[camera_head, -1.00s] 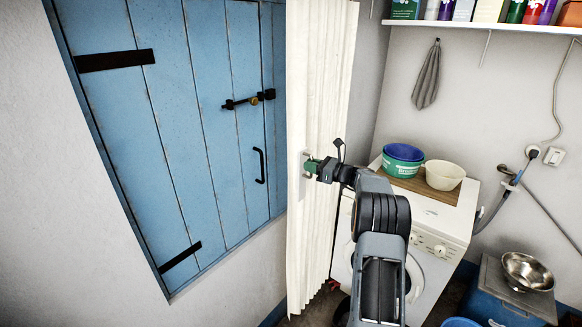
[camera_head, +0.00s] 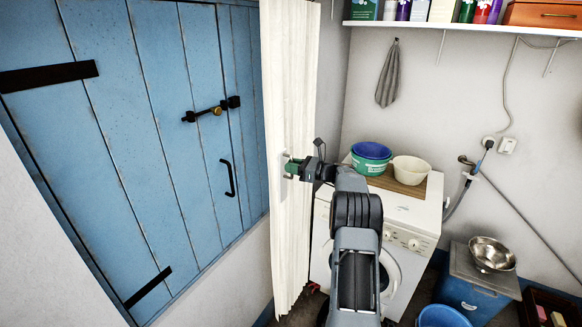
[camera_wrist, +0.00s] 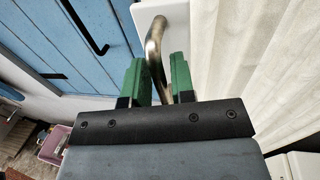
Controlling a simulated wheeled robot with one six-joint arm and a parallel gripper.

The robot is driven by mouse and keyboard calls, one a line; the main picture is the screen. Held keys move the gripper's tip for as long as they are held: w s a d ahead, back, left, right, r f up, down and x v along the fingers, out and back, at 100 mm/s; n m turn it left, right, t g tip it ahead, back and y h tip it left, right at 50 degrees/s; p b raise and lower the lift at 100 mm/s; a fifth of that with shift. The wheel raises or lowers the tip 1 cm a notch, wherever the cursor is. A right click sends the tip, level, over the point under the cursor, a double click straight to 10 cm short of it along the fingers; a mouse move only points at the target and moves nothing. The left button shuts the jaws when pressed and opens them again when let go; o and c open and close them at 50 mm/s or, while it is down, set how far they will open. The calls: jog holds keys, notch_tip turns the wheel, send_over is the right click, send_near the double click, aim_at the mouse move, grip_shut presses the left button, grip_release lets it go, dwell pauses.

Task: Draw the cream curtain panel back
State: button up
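The cream curtain panel (camera_head: 293,85) hangs in narrow folds between the blue door and the washing machine. A pale plate with a curved metal handle (camera_wrist: 154,45) is at its edge; the pleats (camera_wrist: 245,60) fill the right of the wrist view. My gripper (camera_head: 290,169) is at the panel at mid height. In the wrist view, its green fingers (camera_wrist: 160,80) stand on either side of the handle and look closed on it. The fingers hide much of the handle in the head view.
A blue plank door (camera_head: 150,130) with a bolt is at the left. A washing machine (camera_head: 400,225) with basins (camera_head: 371,155) on top stands right of the curtain. A shelf (camera_head: 460,28) is above. A blue box (camera_head: 475,290) and bucket (camera_head: 440,316) are low right.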

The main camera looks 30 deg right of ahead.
jog(key=shift+o, duration=1)
jog(key=b+v, duration=0.3)
jog(key=v, duration=1.1)
